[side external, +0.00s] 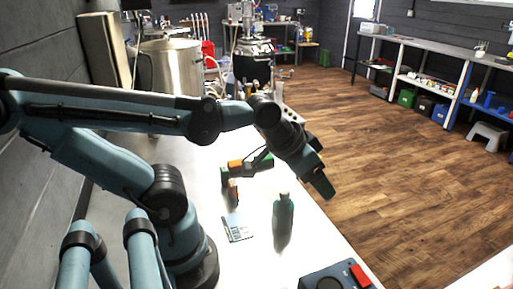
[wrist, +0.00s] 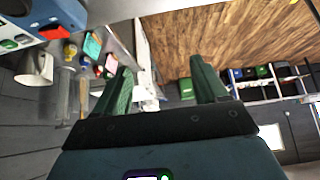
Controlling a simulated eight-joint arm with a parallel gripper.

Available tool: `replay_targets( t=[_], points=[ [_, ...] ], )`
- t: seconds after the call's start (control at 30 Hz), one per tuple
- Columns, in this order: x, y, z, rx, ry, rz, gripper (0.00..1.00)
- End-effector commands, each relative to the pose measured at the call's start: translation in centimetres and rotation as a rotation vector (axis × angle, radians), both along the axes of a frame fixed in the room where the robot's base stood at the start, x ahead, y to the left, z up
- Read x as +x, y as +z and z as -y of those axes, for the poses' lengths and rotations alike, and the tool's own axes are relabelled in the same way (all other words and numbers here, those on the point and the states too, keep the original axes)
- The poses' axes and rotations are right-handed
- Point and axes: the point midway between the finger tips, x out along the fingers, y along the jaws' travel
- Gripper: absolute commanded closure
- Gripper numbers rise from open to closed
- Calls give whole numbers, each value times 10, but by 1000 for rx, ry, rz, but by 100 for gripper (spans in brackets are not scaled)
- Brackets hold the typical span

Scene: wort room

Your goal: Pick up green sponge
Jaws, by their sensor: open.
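My gripper (side external: 320,166) is raised over the right side of the white table, pointing down and right. In the wrist view my gripper (wrist: 160,67) has its two green fingers wide apart with nothing between them. A small green block (side external: 225,177) and a longer green piece (side external: 264,162) lie on the table, left of my gripper, beside an orange block (side external: 235,166). I cannot tell which green piece is the sponge. In the wrist view no sponge can be made out clearly.
A green bottle (side external: 283,216) stands on the table, with a flat printed card (side external: 238,227) to its left. A grey-blue device (side external: 335,278) with a red part is at the near edge. A brown upright item (side external: 233,193) stands near the blocks. Wooden floor lies to the right.

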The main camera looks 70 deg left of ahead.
Motion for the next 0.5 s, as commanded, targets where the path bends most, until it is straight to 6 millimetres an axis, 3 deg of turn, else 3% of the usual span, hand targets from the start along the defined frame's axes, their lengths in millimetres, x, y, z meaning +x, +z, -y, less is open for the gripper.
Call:
replay_targets(
  t=[0.27, 0.37, 0.5],
  points=[
    [5, 4, -10, 16, 10, -23, 28],
    [14, 11, -29, 46, 24, -71, 28],
    [29, 20, -71, 88, 41, -172, 28]
  ],
)
